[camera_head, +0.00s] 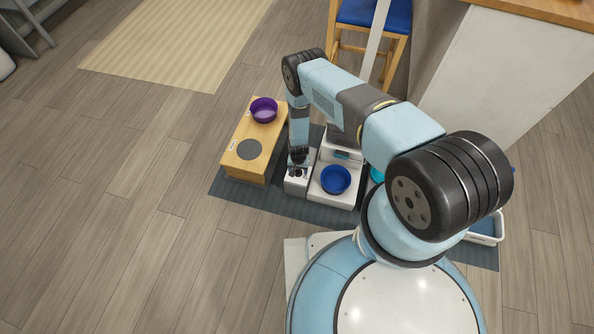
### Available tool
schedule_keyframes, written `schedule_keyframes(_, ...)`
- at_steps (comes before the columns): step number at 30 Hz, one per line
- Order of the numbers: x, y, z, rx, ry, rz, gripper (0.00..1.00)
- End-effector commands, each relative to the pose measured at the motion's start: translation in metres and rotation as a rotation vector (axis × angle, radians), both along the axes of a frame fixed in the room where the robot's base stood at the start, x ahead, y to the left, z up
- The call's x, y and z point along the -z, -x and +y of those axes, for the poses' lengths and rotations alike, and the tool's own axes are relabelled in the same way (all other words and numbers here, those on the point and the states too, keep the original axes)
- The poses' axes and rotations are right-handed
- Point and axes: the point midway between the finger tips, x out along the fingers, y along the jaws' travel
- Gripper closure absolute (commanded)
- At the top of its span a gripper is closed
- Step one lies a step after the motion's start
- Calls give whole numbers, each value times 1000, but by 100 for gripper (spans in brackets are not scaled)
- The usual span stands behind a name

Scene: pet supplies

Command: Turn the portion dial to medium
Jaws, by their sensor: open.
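A white and grey feeder unit (346,194) stands on the dark mat, with a blue bowl (336,179) on its base. A low white box (294,187) sits at its left side, and small dark parts show on its top. My gripper (297,170) points down at this box, right over its top. It is open. Whether its fingers touch anything is too small to tell. The portion dial cannot be made out; the gripper may cover it. Its setting cannot be read.
A wooden stand (240,165) with a purple bowl (264,110) is close on the left. A white tray (486,229) is at the right, partly behind my arm. A blue-seated stool (374,16) stands behind. The dark mat (270,204) is bare in front of the stand.

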Motion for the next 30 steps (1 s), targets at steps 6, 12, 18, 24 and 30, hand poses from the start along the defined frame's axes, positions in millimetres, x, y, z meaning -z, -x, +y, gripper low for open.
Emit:
schedule_keyframes(6,1,-1,0,0,0,-1,32)
schedule_keyframes(12,1,0,0,0,0,-1,45)
schedule_keyframes(18,1,0,0,0,0,0,64)
schedule_keyframes(24,1,0,0,0,0,-1,83)
schedule_keyframes(30,1,-1,0,-64,-1,-1,86)
